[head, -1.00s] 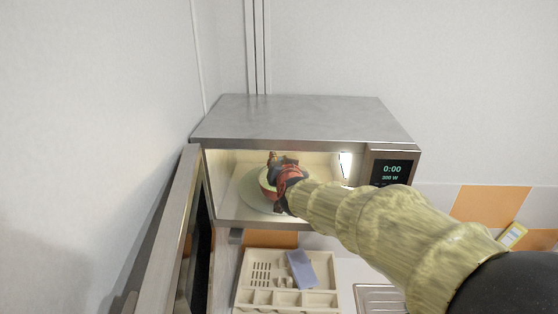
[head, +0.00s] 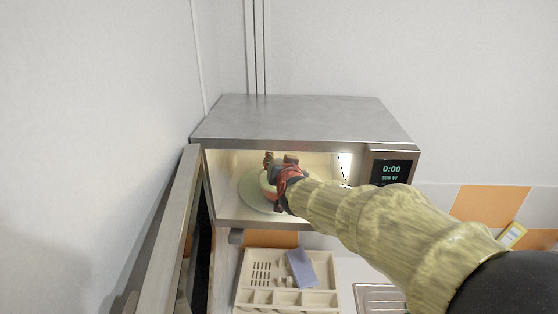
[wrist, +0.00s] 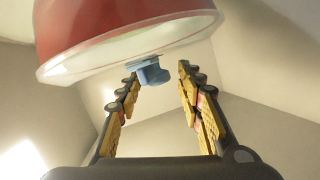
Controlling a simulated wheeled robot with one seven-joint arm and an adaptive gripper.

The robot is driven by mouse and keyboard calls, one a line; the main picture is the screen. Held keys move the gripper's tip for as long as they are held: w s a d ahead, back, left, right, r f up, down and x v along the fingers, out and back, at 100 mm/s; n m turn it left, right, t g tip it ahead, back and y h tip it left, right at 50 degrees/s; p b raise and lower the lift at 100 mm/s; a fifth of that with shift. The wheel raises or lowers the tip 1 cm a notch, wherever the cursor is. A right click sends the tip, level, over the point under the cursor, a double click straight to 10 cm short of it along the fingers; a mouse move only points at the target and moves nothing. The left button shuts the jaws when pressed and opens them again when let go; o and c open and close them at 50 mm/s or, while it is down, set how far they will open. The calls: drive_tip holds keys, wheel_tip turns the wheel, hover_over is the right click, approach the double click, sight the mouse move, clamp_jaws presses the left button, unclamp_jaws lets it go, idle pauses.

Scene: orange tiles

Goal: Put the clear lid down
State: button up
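The clear lid (wrist: 125,50) sits on a red bowl (wrist: 110,22), with its blue knob (wrist: 150,72) pointing toward my gripper in the wrist view, where the bowl appears upside down. In the head view the bowl (head: 266,185) stands on the microwave's round glass plate (head: 248,194), partly hidden by my gripper. My gripper (wrist: 158,74) is inside the microwave with its fingers apart, one on each side of the knob. A gap shows between the knob and the right finger. Contact with the left finger cannot be told.
The microwave (head: 300,118) is lit inside, and its door (head: 172,235) stands open on the left. A beige compartment tray (head: 262,298) with a blue-grey item (head: 300,268) lies below. A metal drainer or sink (head: 378,299) is to its right.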

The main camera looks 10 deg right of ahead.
drive_tip(key=v, duration=1.2)
drive_tip(key=s+a+f+n+g+y, duration=0.2)
drive_tip(key=s, duration=0.4)
drive_tip(key=s+a+f+n+g+y, duration=0.2)
drive_tip(key=s, duration=0.4)
drive_tip(key=s+d+f+g+h, duration=0.1)
drive_tip(key=s+d+f+g, duration=0.1)
drive_tip(key=s, duration=0.6)
drive_tip(key=s+d+f+g+h, duration=0.1)
drive_tip(key=s+d+f+g, duration=0.2)
drive_tip(key=s, duration=0.6)
wheel_tip(320, 180, down, 3)
drive_tip(key=shift+s+d+r, duration=0.15)
drive_tip(key=shift+s+r, duration=0.1)
drive_tip(key=shift+s, duration=0.05)
wheel_tip(320, 180, down, 30)
drive_tip(key=b, duration=2.9)
drive_tip(key=shift+r, duration=0.15)
